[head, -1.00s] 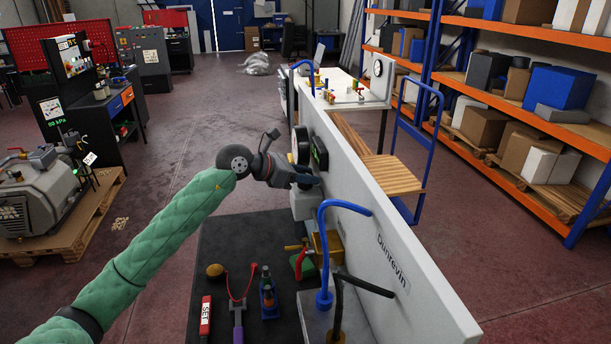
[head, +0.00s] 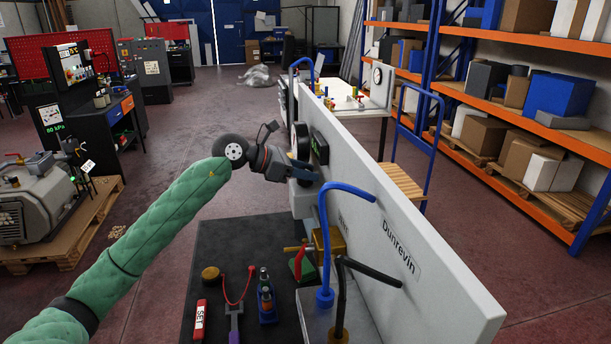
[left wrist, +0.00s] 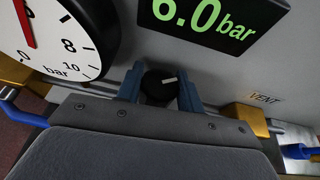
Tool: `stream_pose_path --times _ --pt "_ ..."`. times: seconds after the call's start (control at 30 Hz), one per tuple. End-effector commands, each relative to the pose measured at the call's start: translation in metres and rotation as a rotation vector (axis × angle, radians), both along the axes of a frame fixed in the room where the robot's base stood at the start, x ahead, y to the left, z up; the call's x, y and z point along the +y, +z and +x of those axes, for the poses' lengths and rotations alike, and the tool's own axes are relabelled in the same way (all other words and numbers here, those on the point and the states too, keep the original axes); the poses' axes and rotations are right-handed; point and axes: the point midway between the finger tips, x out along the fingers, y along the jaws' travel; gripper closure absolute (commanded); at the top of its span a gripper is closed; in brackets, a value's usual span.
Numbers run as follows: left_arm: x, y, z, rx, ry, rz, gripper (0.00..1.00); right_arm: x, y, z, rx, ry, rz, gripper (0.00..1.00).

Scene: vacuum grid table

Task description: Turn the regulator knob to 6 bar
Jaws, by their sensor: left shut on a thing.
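The black regulator knob (left wrist: 161,85) with a pale pointer mark sits on the grey panel in the left wrist view. The blue fingers of my left gripper (left wrist: 160,92) stand on either side of it, shut on it. Above it, a digital display (left wrist: 205,18) reads 6.0 bar in green; its leading digit is partly cut off. In the head view, my left gripper (head: 303,170) is at the panel beside the display (head: 319,148), and the knob is hidden. My right gripper is not in view.
A round dial gauge (left wrist: 60,45) with a red needle is left of the knob. A brass block (left wrist: 247,120) sits near the VENT label (left wrist: 264,98). Blue tubing (head: 324,240) and a black lever (head: 370,270) stand nearer along the panel (head: 410,230). A dark mat (head: 245,240) holds tools.

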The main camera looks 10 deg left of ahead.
Motion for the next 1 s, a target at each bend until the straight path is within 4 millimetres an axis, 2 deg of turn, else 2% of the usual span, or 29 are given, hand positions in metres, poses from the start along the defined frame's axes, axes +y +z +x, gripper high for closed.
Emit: stream_pose_path --times 0.3,0.33,0.4,0.43,0.73,0.87,1.0 --pt "0.001 0.001 0.000 -0.001 0.001 0.001 0.86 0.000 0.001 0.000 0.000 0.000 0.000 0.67" --pt "0.001 0.001 0.000 -0.001 0.001 0.001 0.57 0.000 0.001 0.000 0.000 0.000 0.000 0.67" --pt "0.001 0.001 0.000 -0.001 0.001 0.001 0.44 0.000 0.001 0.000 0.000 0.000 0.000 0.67" --pt "0.001 0.001 0.000 -0.001 0.001 0.001 0.42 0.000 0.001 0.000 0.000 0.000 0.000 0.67" --pt "0.001 0.001 0.000 -0.001 0.000 0.000 0.42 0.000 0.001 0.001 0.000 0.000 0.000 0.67" --pt "0.008 0.004 0.001 -0.002 0.000 0.001 0.42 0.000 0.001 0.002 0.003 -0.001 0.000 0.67" --pt "0.021 0.011 0.001 -0.002 -0.002 0.001 0.42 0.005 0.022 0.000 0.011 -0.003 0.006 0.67"
